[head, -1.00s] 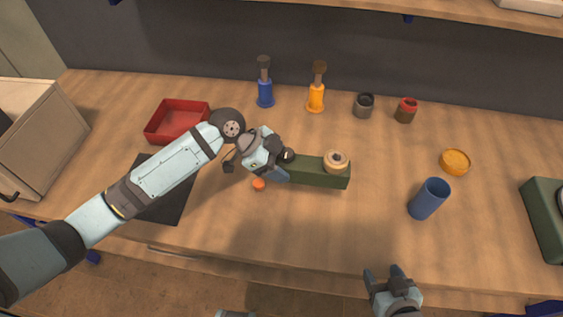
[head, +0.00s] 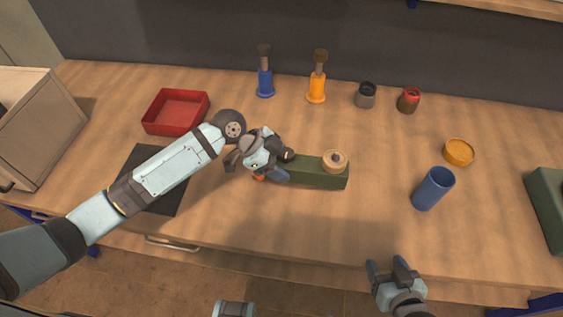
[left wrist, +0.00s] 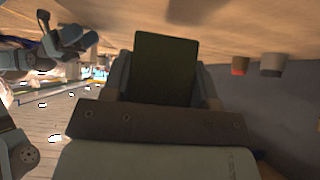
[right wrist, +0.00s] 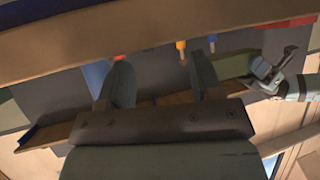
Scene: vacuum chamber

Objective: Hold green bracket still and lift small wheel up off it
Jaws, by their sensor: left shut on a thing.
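The green bracket (head: 318,176) lies on the bench as a long dark green block. The small wheel (head: 334,161), tan with a dark centre hole, sits on top near its right end. My left gripper (head: 287,166) is shut on the left end of the bracket. In the left wrist view the bracket (left wrist: 166,68) stands between the two fingers. My right gripper (head: 388,268) is open and empty at the front edge of the bench, to the lower right of the bracket. In the right wrist view its fingers (right wrist: 160,88) are spread apart with nothing between them.
A blue cup (head: 432,189) and an orange round dish (head: 458,152) stand right of the bracket. Blue (head: 265,84) and orange (head: 317,88) handled tools stand behind. A red tray (head: 176,112) lies at left. Bench between bracket and front edge is clear.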

